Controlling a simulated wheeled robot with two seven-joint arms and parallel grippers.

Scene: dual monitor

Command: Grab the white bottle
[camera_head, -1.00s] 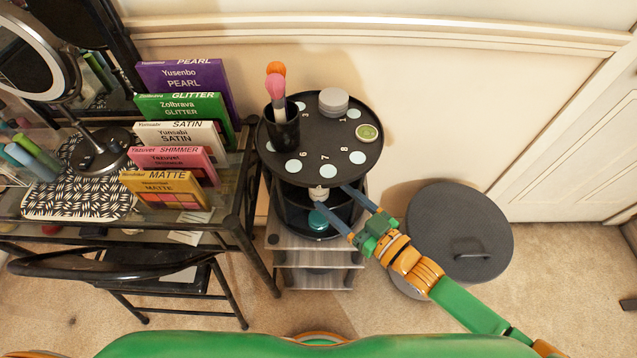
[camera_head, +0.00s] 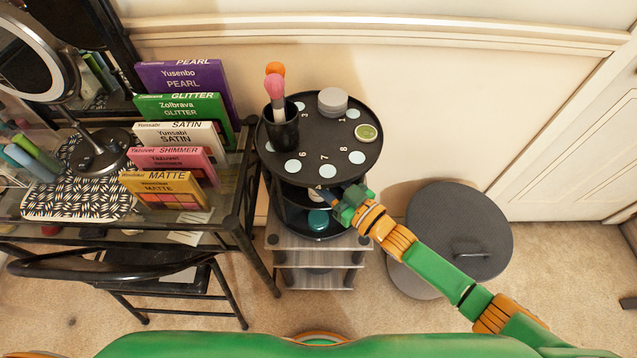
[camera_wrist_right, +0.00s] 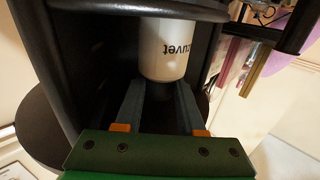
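The white bottle (camera_wrist_right: 165,50), with dark lettering that reads upside down, shows in the right wrist view inside the black round organizer. In the head view only a small pale part of it (camera_head: 315,196) shows under the organizer's top tray. In the head view my right gripper (camera_head: 330,193) reaches in under the front rim of the top tray. My left gripper is not in view.
The organizer's top tray (camera_head: 325,150) carries a brush cup (camera_head: 282,128), grey discs (camera_head: 333,101) and a green-lidded jar (camera_head: 367,132). A teal-lidded jar (camera_head: 318,219) sits on the lower level. A glass table with palettes (camera_head: 165,185) stands left, a grey bin (camera_head: 460,230) right.

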